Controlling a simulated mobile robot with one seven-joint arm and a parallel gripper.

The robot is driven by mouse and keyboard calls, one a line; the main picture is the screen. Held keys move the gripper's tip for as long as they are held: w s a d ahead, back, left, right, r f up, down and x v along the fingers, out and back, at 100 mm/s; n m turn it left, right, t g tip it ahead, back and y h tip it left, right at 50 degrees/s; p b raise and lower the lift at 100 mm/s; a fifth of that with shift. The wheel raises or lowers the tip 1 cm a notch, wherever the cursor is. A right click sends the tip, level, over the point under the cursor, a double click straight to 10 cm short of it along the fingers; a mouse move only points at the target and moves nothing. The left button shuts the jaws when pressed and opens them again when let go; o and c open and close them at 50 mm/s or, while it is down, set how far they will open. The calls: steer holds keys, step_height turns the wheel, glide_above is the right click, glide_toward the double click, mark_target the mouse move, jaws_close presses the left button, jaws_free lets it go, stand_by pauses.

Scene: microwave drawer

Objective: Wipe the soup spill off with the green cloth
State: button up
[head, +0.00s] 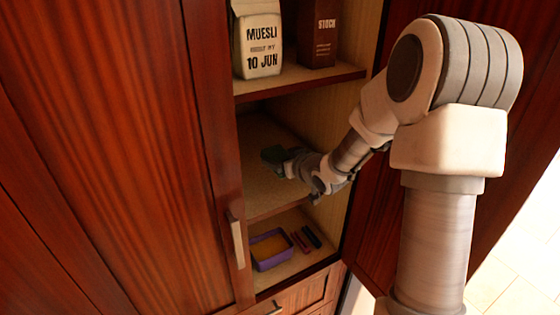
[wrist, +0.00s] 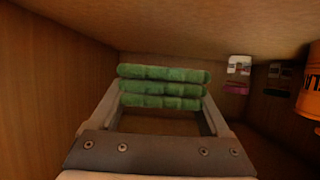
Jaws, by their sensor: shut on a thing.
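My gripper (head: 284,164) reaches into the middle compartment of the open cupboard. It is shut on the green cloth (head: 272,154), which shows dark at its tip. In the wrist view the green cloth (wrist: 163,88) is folded in several thick rolls and sits between the two fingers of my gripper (wrist: 162,95). The cloth is over or near the middle shelf (head: 259,185); whether it touches the shelf I cannot tell. I cannot make out a soup spill in either view; the arm and cloth hide part of the shelf.
The upper shelf holds a muesli bag (head: 258,42) and a stock box (head: 318,34). A purple tub (head: 271,262) and small dark sticks (head: 301,241) lie below. An orange container (wrist: 312,95) stands at the right in the wrist view. Cupboard walls are close around my arm.

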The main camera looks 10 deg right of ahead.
steer(key=shift+r, duration=0.25)
step_height(320, 180, up, 3)
steer(key=shift+r+p, duration=0.1)
steer(key=shift+p, duration=1.15)
